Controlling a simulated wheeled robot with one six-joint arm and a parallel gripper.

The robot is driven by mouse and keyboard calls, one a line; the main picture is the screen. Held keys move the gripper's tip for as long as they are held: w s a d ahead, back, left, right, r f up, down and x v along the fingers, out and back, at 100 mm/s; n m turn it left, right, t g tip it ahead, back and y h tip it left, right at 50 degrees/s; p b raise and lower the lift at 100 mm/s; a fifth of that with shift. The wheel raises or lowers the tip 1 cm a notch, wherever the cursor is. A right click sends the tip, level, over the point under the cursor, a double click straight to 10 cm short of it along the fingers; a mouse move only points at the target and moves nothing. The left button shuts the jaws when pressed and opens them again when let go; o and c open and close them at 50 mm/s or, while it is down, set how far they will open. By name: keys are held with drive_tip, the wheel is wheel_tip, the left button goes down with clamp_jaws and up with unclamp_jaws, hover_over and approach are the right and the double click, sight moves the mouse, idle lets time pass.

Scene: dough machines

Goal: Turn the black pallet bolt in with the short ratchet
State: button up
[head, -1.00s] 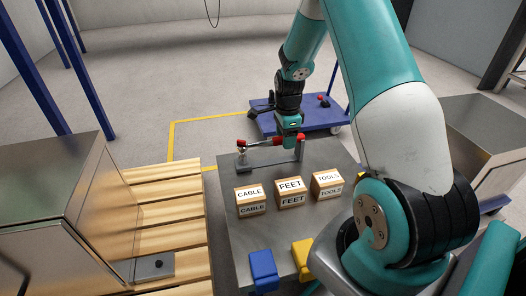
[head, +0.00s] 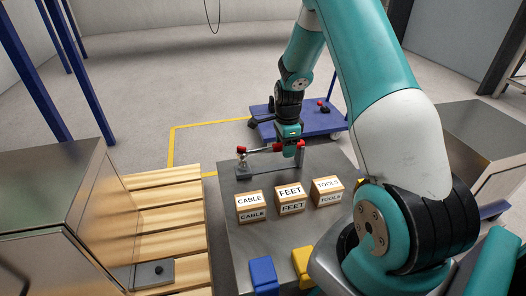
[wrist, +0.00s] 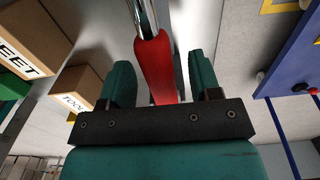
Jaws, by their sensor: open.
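The black pallet bolt (head: 159,269) stands in a grey plate on the wooden pallet, at the lower left of the head view. A ratchet with a red handle (wrist: 155,68) and a chrome shaft (wrist: 140,14) lies across a grey rack (head: 222,175) at the table's far end. I cannot tell whether it is the short one. My gripper (head: 289,148) is at the rack, pointing down. In the wrist view its open jaws (wrist: 160,84) stand either side of the red handle, with a gap visible at each side. The ratchet's head is outside the wrist view.
Boxes labelled CABLE (head: 251,201), FEET (head: 290,193) and TOOLS (head: 327,187) stand close in front of the rack. Blue (head: 263,275) and yellow (head: 302,264) items lie at the near edge. A blue cart (head: 318,121) stands behind the table. A steel machine (head: 50,200) stands beside the pallet.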

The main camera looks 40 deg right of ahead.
drive_tip(key=shift+p, duration=0.35)
idle(0.3)
clamp_jaws()
drive_tip(key=shift+r+p, duration=0.75)
drive_tip(key=shift+p, duration=0.15)
idle(0.3)
drive_tip(key=shift+r+p, duration=2.75)
drive_tip(key=shift+r, duration=0.15)
